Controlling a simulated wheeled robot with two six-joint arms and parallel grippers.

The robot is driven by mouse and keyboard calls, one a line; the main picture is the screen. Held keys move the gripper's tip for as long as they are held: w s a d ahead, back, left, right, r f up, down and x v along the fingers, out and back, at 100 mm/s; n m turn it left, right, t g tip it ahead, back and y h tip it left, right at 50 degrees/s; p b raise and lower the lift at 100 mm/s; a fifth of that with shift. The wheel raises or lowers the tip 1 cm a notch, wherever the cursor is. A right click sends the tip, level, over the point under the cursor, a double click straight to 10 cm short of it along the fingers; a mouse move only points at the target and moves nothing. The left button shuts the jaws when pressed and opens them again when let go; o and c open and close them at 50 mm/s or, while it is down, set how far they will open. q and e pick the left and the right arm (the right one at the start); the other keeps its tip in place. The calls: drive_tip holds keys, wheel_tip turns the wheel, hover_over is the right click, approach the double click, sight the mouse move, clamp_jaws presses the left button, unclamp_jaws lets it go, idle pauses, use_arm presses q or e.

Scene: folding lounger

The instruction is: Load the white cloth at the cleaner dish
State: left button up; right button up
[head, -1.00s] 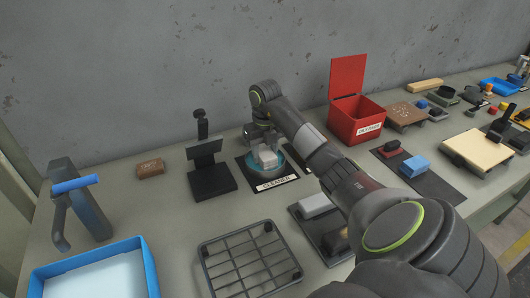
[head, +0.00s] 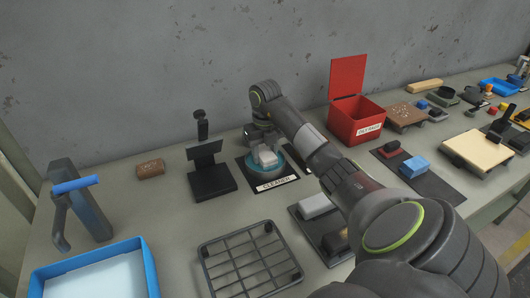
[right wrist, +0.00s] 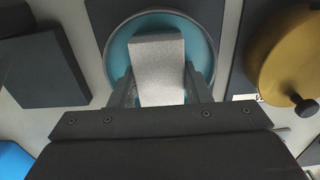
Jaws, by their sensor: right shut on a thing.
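The white cloth (head: 266,157) is a small pale block at the cleaner dish (head: 280,166), a round teal dish on a black mat labelled CLEANER. My right gripper (head: 262,147) is shut on the cloth, and the gripper body hides part of the dish. In the right wrist view the cloth (right wrist: 158,68) sits between the two fingers with the teal dish (right wrist: 120,62) around and beneath it. I cannot tell whether the cloth touches the dish bottom. My left gripper is not in view.
A black stand (head: 212,180) is left of the dish. A red open-lidded bin (head: 356,120) stands to the right. A wire rack (head: 248,262) and a blue tray (head: 152,270) are in front. A brown block (head: 151,169) lies at left. My right forearm crosses the bench.

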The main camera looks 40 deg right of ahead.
drive_tip(key=shift+r+p, duration=3.1)
drive_tip(key=shift+r, duration=0.4)
